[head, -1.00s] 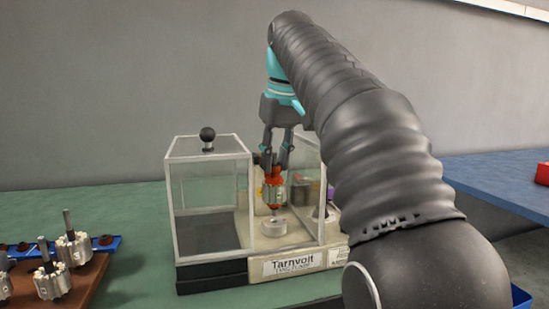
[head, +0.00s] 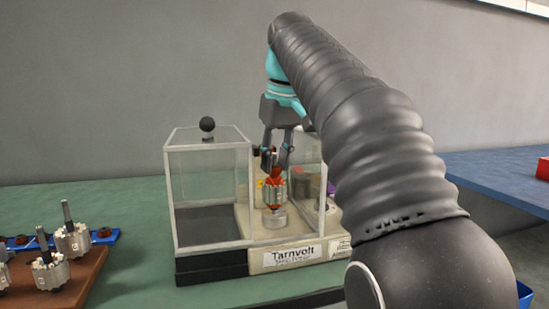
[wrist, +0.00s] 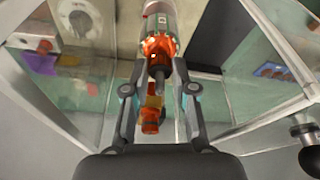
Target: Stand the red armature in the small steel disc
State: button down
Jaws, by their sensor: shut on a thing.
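The red armature (head: 274,190) hangs upright between the fingers of my gripper (head: 276,152), which is shut on its upper shaft. In the wrist view the armature (wrist: 159,45) shows its red winding and steel core, with my gripper (wrist: 157,80) around its shaft. The small steel disc (head: 274,218) sits on the cream machine base, directly below the armature. The armature's lower end is at or just above the disc; I cannot tell whether they touch. The disc is hidden behind the armature in the wrist view.
A clear guard box (head: 208,190) with a black knob (head: 207,124) stands close left of my gripper. A clear panel (head: 308,175) stands to the right.

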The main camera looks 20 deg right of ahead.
jog(key=shift+f+b, duration=0.3)
jog(key=shift+f, duration=0.15)
dwell(0.3)
jog(key=c, duration=0.9)
grip_release()
jog(key=shift+o, duration=0.2)
jog(key=shift+r+p, duration=1.2)
jog(key=shift+r, duration=1.05)
jog(key=shift+f, duration=0.15)
